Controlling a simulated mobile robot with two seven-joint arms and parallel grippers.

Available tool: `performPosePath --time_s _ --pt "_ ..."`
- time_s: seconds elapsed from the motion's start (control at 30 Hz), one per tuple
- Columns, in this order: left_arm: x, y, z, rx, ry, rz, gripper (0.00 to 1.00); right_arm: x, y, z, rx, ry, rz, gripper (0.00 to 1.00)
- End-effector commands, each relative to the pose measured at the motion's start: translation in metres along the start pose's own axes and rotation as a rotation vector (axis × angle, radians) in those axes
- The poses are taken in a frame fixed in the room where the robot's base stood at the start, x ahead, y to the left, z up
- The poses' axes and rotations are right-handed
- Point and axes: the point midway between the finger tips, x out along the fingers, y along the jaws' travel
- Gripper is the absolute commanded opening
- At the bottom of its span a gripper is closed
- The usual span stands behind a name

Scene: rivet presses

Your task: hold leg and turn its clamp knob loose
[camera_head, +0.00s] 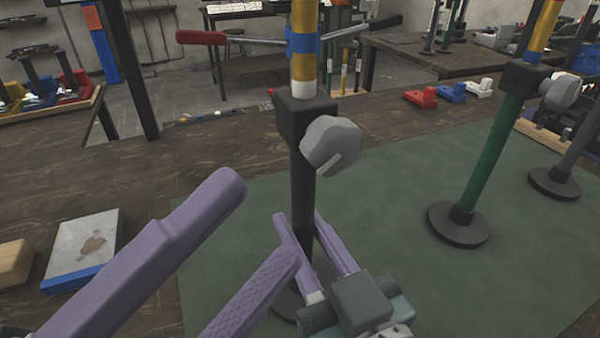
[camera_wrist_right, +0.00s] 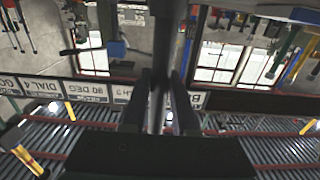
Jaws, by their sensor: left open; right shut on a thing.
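The leg is a dark upright post (camera_head: 303,185) with a yellow, white and blue banded upper tube (camera_head: 303,75). A black clamp block (camera_head: 304,118) joins them, and a grey lobed clamp knob (camera_head: 332,145) sticks out on its right. My right gripper (camera_head: 299,224) is shut around the lower post, below the clamp. The wrist view shows its fingers (camera_wrist_right: 166,98) on both sides of the dark post (camera_wrist_right: 165,35). My left gripper (camera_head: 258,222) is open and empty, its purple fingers wide apart, left of and below the knob. The leg's foot is mostly hidden by the grippers.
A second leg with a green post (camera_head: 489,155) and its own grey knob (camera_head: 562,92) stands right on the green mat (camera_head: 400,215). A grey-and-blue block (camera_head: 82,245) lies left. Red, blue and white small pieces (camera_head: 450,92) sit at the back edge.

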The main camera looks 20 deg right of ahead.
Motion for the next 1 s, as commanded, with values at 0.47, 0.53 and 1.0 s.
performPosePath --time_s 0.47,0.53,1.0 --pt "-0.031 0.0 0.0 0.0 0.0 -0.001 0.76 0.0 0.0 0.0 0.0 0.0 -0.001 0.0" --pt "-0.031 0.0 0.0 0.0 0.0 -0.001 0.76 0.0 0.0 0.0 0.0 0.0 -0.001 0.0" --pt "-0.03 0.0 0.0 0.0 0.0 -0.001 0.46 0.0 0.0 0.0 0.0 0.0 -0.001 0.0"
